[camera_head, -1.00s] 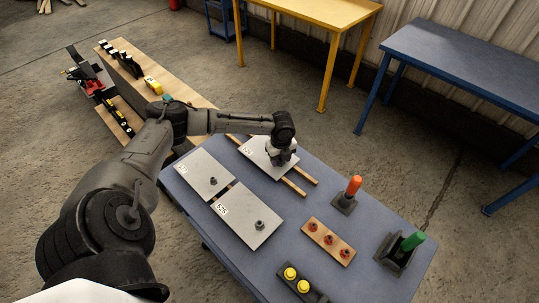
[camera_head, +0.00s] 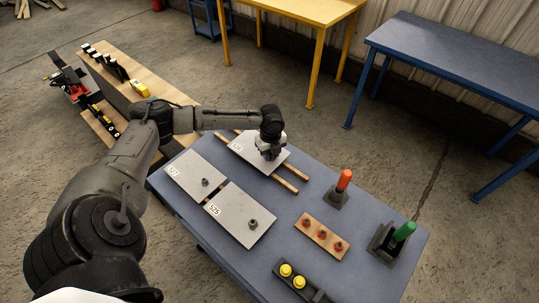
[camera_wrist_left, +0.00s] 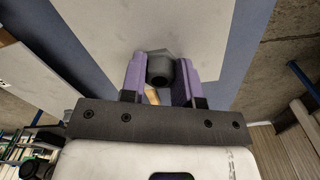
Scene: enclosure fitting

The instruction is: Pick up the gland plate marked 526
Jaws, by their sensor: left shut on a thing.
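Three grey gland plates with dark knobs lie at the left part of the blue table. The back plate (camera_head: 246,151) is over two wooden strips (camera_head: 285,183); its label is too small to read surely. My left gripper (camera_head: 269,156) is above this plate. In the left wrist view its purple fingers (camera_wrist_left: 160,75) are shut on the plate's dark knob (camera_wrist_left: 161,66), with the pale plate (camera_wrist_left: 150,22) behind. I cannot tell whether the plate is clear of the strips. The front plate (camera_head: 235,216) reads 525; the left plate (camera_head: 193,172) seems to read 527. My right gripper is out of view.
On the blue table (camera_head: 365,272) stand an orange-handled piece (camera_head: 344,181), a green-handled piece (camera_head: 403,231), a wooden board with red knobs (camera_head: 322,236) and a holder with yellow knobs (camera_head: 290,276). A wooden bench (camera_head: 166,94) with parts stands behind my left arm.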

